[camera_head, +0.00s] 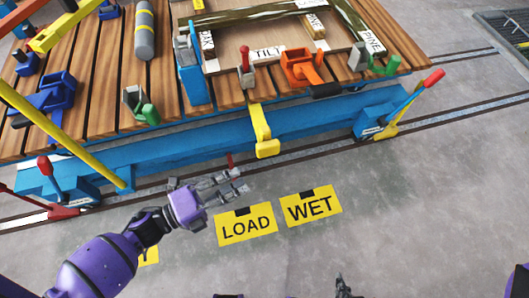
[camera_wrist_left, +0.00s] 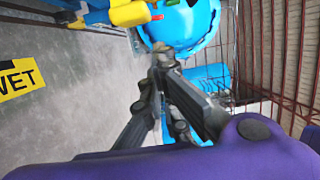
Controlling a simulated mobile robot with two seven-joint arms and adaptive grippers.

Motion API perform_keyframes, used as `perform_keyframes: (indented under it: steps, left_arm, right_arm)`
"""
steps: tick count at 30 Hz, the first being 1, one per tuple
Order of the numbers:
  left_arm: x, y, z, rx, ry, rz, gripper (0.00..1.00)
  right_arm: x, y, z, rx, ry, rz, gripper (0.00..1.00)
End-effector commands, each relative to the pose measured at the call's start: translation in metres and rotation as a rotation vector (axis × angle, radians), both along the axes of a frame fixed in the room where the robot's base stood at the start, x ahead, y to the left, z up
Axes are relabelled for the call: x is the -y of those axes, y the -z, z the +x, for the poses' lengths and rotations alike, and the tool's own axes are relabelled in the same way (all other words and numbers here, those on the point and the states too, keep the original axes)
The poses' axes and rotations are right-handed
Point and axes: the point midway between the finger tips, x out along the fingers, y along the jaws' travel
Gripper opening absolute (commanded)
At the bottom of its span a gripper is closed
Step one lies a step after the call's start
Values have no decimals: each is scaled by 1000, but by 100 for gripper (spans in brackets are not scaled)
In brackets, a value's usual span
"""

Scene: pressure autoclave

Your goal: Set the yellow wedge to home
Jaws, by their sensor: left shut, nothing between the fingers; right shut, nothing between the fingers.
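I cannot tell for sure which yellow part is the wedge. A yellow hooked piece (camera_head: 262,128) hangs over the front beam of the slatted cart. Another yellow sloped piece (camera_head: 388,122) sits low by the rail at the right, under a red-tipped lever. My left gripper (camera_head: 238,180) is shut and empty over the floor, in front of and below the hooked piece, apart from it. In the left wrist view the left fingers (camera_wrist_left: 158,68) are together, with a yellow part (camera_wrist_left: 130,12) beyond them. My right gripper (camera_head: 344,288) shows only partly at the bottom edge, shut.
The cart's blue beam (camera_head: 200,145) runs across the view, with wooden slats above. Yellow floor plates read LOAD (camera_head: 246,226) and WET (camera_head: 311,206). The floor at the lower right is clear.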

Motion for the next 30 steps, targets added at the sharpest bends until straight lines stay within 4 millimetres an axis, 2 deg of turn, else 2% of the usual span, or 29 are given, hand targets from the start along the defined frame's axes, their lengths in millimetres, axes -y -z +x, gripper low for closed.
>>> perform_keyframes:
  steps: [8,21,25,30]
  left_arm:
    - [10,-1,7,-1,-2,-3,0]
    - [86,-2,54,-1,-1,-4,0]
    - [79,0,74,-1,-2,0,0]
    - [74,0,88,-3,-2,-1,0]
  right_arm:
    - [0,-1,-1,0,0,-1,0]
    - [1,-10,1,9,0,-2,0]
    - [2,-10,1,7,1,-3,0]
    - [2,-9,0,5,0,-3,0]
